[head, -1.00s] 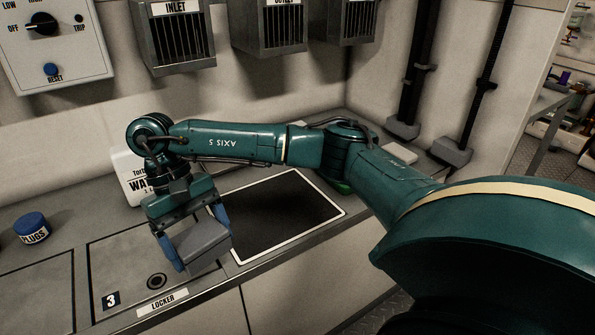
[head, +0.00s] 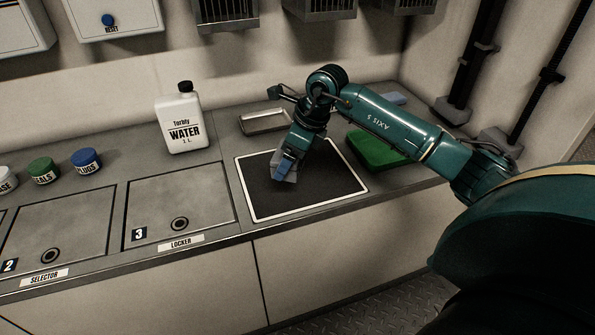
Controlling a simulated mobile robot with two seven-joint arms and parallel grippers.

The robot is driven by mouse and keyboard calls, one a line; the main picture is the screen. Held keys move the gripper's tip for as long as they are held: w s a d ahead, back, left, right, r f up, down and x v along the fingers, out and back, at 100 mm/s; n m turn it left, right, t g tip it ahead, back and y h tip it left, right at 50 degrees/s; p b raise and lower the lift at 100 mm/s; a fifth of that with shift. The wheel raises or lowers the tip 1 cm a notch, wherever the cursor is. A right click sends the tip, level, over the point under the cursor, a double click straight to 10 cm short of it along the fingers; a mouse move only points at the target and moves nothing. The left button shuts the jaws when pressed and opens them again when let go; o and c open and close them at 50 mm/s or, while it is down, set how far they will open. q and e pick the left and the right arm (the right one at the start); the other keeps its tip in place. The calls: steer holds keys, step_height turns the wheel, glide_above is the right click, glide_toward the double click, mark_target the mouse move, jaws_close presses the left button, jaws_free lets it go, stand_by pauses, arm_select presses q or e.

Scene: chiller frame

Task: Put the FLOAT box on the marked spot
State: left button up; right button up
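My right gripper (head: 286,168) reaches in from the right and points down over the marked spot. Its blue fingers are shut on a small grey box (head: 291,178), which is mostly hidden by the fingers. No label shows on the box, so I cannot read whether it says FLOAT. The marked spot is a black rectangle with a white outline (head: 325,203) on the counter. The box is within its outline in the picture, towards the left side. I cannot tell whether it touches the surface. My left gripper is not in view.
A white water bottle (head: 183,122) stands behind and left of the spot. A metal tray (head: 265,122) lies behind it, and a green case (head: 372,153) lies to its right, partly under my arm. Locker hatch 3 (head: 190,195) and several round tubs, one blue (head: 86,160), are left.

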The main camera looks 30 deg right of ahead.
steer(key=w+d+r+m+t+h, duration=0.15)
steer(key=d+m+h, duration=0.25)
steer(key=d+m, duration=0.45)
steer(key=f+m, duration=0.1)
steer(key=f, duration=0.3)
steer(key=f+m, duration=0.1)
steer(key=f, duration=0.1)
steer(key=shift+w+a+m+g, duration=0.15)
steer(key=shift+a+m+g, duration=0.15)
steer(key=shift+m+g, duration=0.05)
steer(key=shift+f, duration=0.65)
step_height(320, 180, down, 3)
steer(key=shift+b, duration=0.35)
steer(key=shift+r, duration=0.1)
